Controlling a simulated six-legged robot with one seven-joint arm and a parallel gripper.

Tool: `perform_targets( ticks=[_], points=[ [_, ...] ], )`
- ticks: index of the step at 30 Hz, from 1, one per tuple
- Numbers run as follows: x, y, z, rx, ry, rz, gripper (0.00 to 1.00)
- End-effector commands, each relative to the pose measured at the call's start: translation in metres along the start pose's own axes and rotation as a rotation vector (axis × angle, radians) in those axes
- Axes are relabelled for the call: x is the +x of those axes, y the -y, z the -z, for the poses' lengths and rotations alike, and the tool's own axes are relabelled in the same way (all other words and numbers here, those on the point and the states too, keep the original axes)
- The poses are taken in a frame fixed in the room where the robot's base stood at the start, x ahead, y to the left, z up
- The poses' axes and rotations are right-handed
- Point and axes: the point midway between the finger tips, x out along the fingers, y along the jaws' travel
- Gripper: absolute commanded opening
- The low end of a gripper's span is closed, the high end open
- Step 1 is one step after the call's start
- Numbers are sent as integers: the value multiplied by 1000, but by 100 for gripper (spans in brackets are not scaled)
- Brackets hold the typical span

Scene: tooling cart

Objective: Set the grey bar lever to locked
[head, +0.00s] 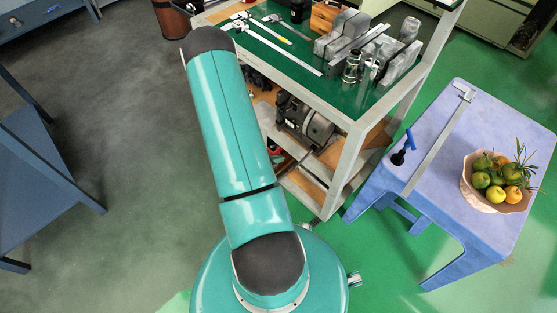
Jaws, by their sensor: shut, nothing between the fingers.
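I cannot pick out the grey bar lever with certainty in the head view. A thin grey bar (297,163) slants out beside the motor-like machine (305,122) on the cart's lower shelf, but I cannot tell whether it is the lever or how it is set. The tooling cart (347,166) has a pale frame and a green top, and stands beyond my teal arm. My arm reaches up and left to a dark joint, and hides part of the cart's left side. My gripper is not in view.
Calipers (278,31) and grey metal blocks (345,28) lie on the cart top. A blue table (440,185) at right holds a fruit bowl (480,199), a long caliper (440,135) and a blue-handled black item (404,150). A blue bench (45,165) stands left; floor between is clear.

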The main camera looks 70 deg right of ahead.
Motion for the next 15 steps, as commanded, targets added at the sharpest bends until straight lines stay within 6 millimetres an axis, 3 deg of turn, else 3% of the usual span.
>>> perform_targets(
  ticks=[12,15],
  points=[
    [83,-2,-1,2,1,-6,0],
    [94,-2,-14,-1,3,-4,0]
  ],
)
